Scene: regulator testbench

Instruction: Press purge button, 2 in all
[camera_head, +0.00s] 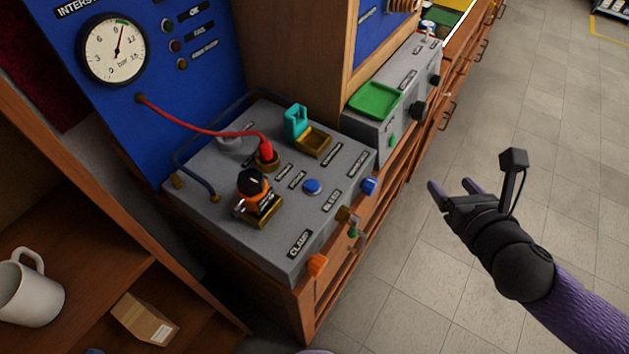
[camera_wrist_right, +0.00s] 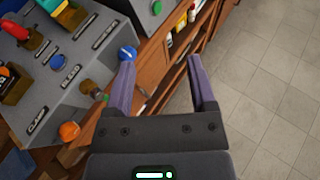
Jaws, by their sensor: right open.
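The grey test bench box (camera_head: 235,235) carries a round blue button (camera_head: 312,186) on its top, among small dark labels. I cannot read clearly which label says purge. The same blue button shows in the right wrist view (camera_wrist_right: 57,62). A second blue knob (camera_head: 369,187) sticks out of the box's front face and also shows in the wrist view (camera_wrist_right: 128,53). My right gripper (camera_head: 452,188) is open and empty, out over the floor to the right of the bench, apart from both blue parts. My left gripper is not in view.
A regulator with orange and black parts (camera_head: 254,190), a red hose plug (camera_head: 266,150) and a teal clip (camera_head: 296,122) stand on the box. An orange knob (camera_head: 317,264) and a brass fitting (camera_head: 343,214) protrude at the front.

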